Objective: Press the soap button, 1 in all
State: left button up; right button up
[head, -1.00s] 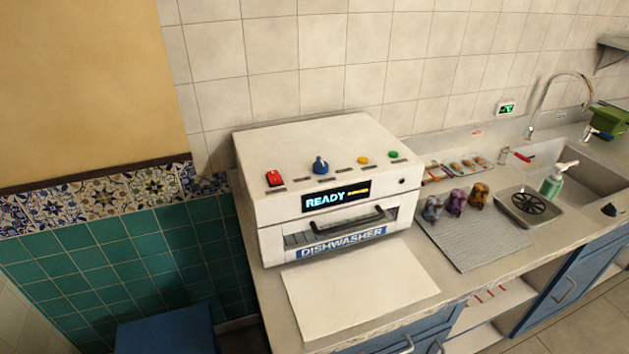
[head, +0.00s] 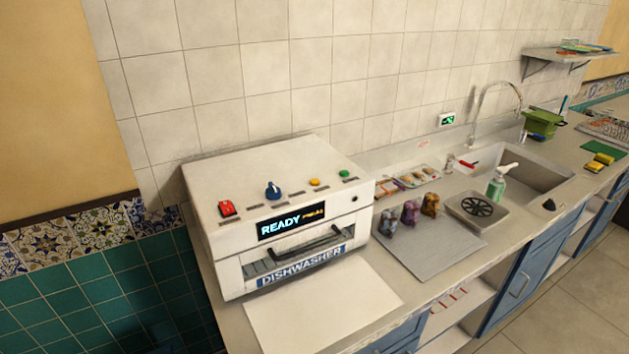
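A white dishwasher (head: 283,205) stands on the counter, with a lit display (head: 292,221) that begins with "READY". On its top front edge sit a red switch (head: 227,208), a blue knob (head: 272,190), a yellow button (head: 314,182) and a green button (head: 344,174). Small dark labels lie by them, too small to read, so I cannot tell which one is the soap button. Neither of my grippers is in view.
A white sheet (head: 322,308) lies on the counter before the dishwasher. Right of it are a grey mat (head: 440,250) with several patterned objects, a drain tray (head: 472,222), a green soap bottle (head: 495,187) and the sink (head: 535,182). A shelf (head: 560,55) juts from the wall.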

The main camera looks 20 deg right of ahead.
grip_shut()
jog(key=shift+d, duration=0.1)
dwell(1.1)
